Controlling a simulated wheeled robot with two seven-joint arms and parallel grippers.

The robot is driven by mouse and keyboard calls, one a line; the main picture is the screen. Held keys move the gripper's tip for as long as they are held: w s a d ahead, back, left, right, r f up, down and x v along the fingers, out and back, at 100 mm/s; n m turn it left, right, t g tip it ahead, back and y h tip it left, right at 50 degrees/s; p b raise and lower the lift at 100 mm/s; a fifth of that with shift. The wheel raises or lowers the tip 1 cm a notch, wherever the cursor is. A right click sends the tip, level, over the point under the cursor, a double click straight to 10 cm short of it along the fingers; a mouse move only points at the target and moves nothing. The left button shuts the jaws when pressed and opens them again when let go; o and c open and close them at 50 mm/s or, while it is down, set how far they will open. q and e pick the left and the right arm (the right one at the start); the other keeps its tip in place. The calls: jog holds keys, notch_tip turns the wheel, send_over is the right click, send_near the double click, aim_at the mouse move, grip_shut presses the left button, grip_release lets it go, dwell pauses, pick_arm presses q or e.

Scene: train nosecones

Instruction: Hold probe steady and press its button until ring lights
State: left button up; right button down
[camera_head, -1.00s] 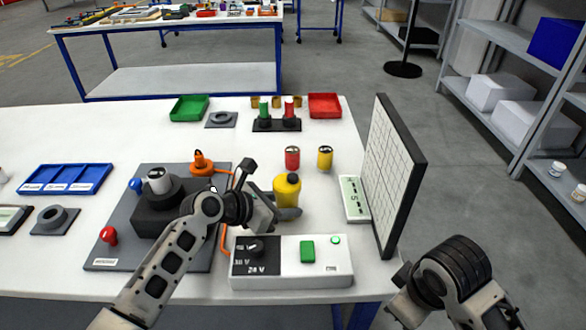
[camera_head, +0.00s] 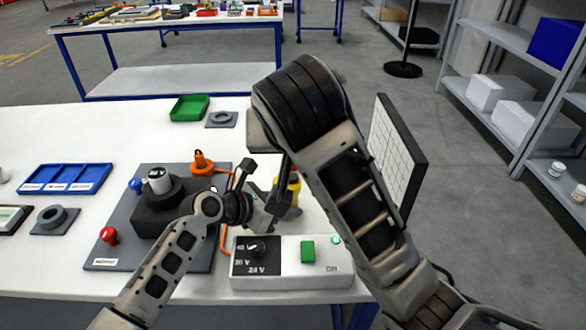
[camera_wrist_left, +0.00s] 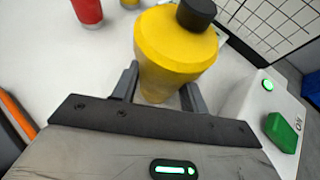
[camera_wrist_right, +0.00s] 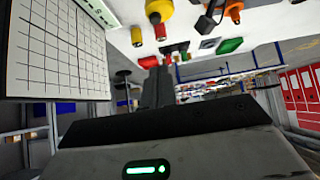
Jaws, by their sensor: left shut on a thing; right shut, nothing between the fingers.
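The yellow probe (camera_head: 294,190) with a black button on top stands upright over the white table, mostly hidden behind my right arm in the head view. In the left wrist view the probe (camera_wrist_left: 172,55) sits between the two fingers of my left gripper (camera_wrist_left: 160,88), which is shut on its body. The black button (camera_wrist_left: 197,12) is visible there, and no lit ring shows. My right gripper (camera_head: 283,183) is shut and empty beside the probe in the head view. In the right wrist view its fingers (camera_wrist_right: 158,82) are together; the probe (camera_wrist_right: 158,10) is near the top edge. I cannot tell any contact.
The white power box (camera_head: 290,262) stands in front, with a green switch (camera_head: 308,252), a lit green lamp (camera_head: 335,240) and ON shown. A gridded panel (camera_head: 398,150) stands at the right. A grey base (camera_head: 195,255) with a black holder is left.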

send_over(293, 187)
notch_tip(293, 187, down, 7)
jog(key=shift+f, duration=0.1)
notch_tip(293, 187, down, 2)
jog(key=shift+f, duration=1)
jog(key=shift+f, duration=0.1)
